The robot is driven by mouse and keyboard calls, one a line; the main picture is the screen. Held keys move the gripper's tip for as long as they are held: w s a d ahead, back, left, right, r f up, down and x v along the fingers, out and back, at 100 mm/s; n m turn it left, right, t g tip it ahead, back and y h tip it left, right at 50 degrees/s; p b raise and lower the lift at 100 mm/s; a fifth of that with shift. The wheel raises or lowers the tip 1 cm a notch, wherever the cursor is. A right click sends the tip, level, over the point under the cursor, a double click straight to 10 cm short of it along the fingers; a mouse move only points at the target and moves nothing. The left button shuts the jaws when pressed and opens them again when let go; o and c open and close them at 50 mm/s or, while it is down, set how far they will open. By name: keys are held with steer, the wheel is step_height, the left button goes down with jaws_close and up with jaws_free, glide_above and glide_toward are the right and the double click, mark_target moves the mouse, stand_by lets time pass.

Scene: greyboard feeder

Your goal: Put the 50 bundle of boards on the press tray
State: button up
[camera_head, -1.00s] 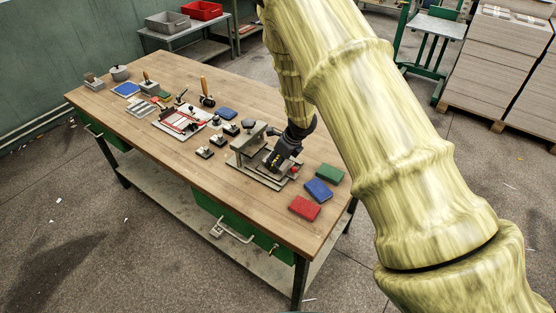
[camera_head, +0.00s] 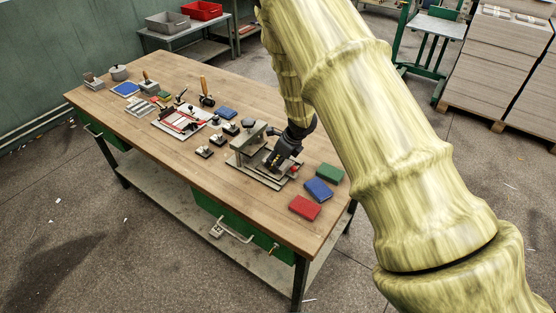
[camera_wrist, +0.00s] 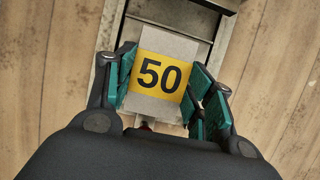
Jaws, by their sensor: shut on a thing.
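The 50 bundle (camera_wrist: 160,76) is a small grey stack of boards with a yellow band marked 50. It sits between the teal pads of my gripper (camera_wrist: 165,92) in the wrist view, and the gripper is shut on it. The grey metal press tray (camera_wrist: 214,20) shows below and around the bundle. I cannot tell whether the bundle touches it. In the head view my gripper (camera_head: 275,160) is low over the press (camera_head: 244,145), at the right part of the workbench. The bundle is mostly hidden there by the gripper.
Green (camera_head: 330,174), blue (camera_head: 319,189) and red (camera_head: 304,208) blocks lie right of the press. Small black-and-metal parts (camera_head: 205,152) and a red-and-white fixture (camera_head: 182,120) stand to its left. The wooden bench top (camera_head: 230,195) is clear in front.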

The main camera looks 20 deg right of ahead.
steer(key=o, duration=1.2)
steer(key=shift+r, duration=0.1)
steer(key=v, duration=1.2)
